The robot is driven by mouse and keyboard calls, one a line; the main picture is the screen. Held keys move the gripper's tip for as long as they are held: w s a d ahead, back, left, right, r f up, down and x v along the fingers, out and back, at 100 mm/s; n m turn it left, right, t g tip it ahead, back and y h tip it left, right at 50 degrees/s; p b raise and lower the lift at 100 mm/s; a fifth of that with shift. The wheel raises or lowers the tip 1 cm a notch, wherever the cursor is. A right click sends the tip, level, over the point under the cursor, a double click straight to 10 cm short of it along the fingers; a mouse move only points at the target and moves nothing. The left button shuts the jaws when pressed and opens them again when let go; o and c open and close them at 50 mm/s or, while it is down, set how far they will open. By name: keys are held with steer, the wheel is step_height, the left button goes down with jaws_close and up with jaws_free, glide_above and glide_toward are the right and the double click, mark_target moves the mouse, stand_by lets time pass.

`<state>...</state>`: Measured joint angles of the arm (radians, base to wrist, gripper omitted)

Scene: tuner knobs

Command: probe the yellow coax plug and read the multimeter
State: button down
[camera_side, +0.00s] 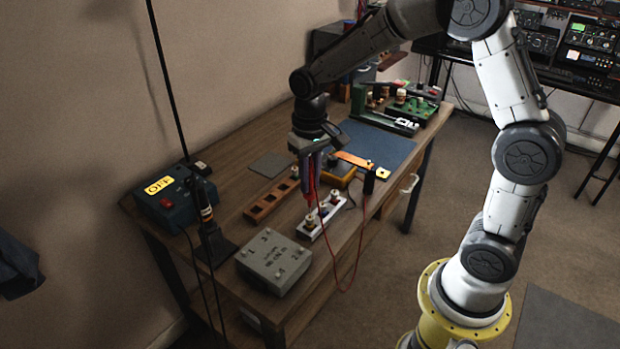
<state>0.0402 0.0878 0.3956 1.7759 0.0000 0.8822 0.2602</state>
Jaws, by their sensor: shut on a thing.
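My gripper (310,182) points down over the middle of the bench and is shut on a red probe (310,197), which is partly hidden by the fingers. A thin red lead (357,262) loops from near the probe past the bench's front edge and up to a small black holder (369,182). A yellow-orange box (341,174) stands just right of my gripper. It may be the multimeter, but no reading is visible. I cannot tell if the probe tip touches anything.
A white strip with knobs (321,217) lies below my gripper. A wooden slotted block (270,199) is left of it. A grey numbered box (274,262) is at the near end. A dark box with an OFF label (175,201) stands left. A blue mat (380,146) lies behind.

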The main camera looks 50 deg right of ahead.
steer(key=shift+f, duration=0.35)
stand_by(1.0)
steer(key=shift+r, duration=0.1)
steer(key=shift+r, duration=2.45)
stand_by(0.7)
steer(key=shift+f, duration=0.15)
steer(key=w+a+f, duration=0.1)
steer(key=w, duration=0.7)
steer(key=shift+w+a+f, duration=0.15)
steer(key=shift+w+a, duration=0.05)
steer(key=shift+a, duration=0.05)
